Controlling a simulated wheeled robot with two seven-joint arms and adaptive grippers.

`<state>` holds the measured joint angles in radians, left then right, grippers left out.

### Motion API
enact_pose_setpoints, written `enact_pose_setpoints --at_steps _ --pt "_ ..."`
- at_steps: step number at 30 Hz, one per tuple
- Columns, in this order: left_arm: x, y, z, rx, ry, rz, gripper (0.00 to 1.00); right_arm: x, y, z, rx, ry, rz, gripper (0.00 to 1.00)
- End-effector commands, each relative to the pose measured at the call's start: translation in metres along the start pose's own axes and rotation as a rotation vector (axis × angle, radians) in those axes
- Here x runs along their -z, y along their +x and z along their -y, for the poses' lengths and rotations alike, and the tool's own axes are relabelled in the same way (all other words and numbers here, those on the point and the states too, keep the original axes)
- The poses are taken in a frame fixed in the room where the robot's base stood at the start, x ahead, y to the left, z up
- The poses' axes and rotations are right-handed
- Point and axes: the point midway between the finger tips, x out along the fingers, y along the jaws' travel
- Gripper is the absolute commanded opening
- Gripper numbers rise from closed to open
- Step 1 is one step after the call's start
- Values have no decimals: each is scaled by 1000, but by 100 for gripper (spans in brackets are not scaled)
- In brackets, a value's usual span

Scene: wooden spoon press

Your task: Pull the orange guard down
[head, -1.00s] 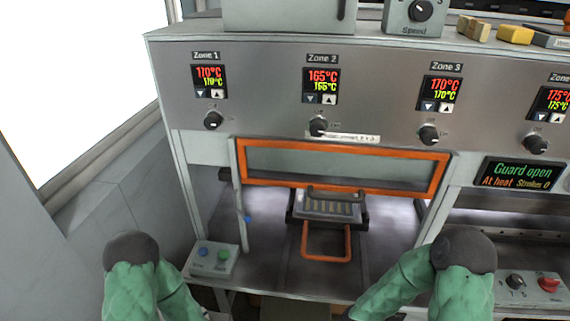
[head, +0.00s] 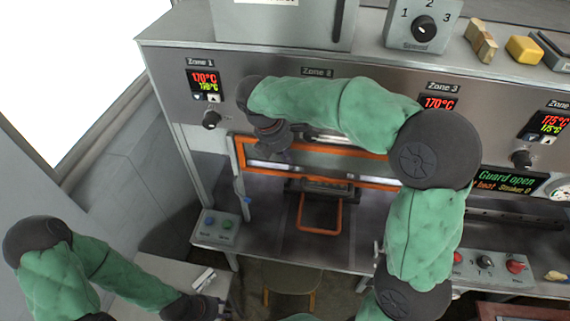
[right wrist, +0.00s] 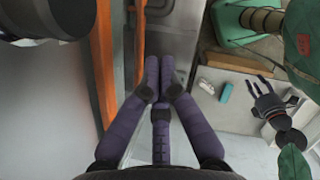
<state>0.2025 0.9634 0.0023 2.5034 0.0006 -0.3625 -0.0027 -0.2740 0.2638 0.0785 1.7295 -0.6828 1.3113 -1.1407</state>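The orange guard (head: 238,152) is a framed panel in its raised position across the press opening; the display (head: 508,182) reads "Guard open". My right arm reaches across in front of the guard and hides part of it. My right gripper (head: 278,152) hangs at the guard's left part.
A small box with blue and green buttons (head: 216,228) stands left of the opening. Below the guard lies a plate with an orange loop handle (head: 318,232). A stool (head: 290,278) stands in front. Control knobs line the panel above.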

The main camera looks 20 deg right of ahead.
Motion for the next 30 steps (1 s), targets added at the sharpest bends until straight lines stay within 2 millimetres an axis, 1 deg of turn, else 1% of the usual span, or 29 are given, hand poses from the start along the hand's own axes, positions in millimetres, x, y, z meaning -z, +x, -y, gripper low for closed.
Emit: enact_pose_setpoints --at_steps 2,5,8,18,21,27,30 --pt "0 -1 0 0 0 1 40 -2 1 1 3 -5 6 0" --pt "0 -1 0 0 0 1 40 -1 12 1 6 -5 6 0" --pt "0 -2 -1 0 0 1 40 -1 28 2 7 -3 4 0" --pt "0 -8 -3 0 0 1 40 -1 92 2 8 -4 4 0" --pt "0 -10 -4 0 0 0 40 -1 108 2 7 -2 3 0" --pt "-1 -14 -5 0 0 0 40 -1 131 2 4 -2 3 0" --pt "-1 -14 -5 0 0 0 40 -1 136 1 3 -3 3 0"
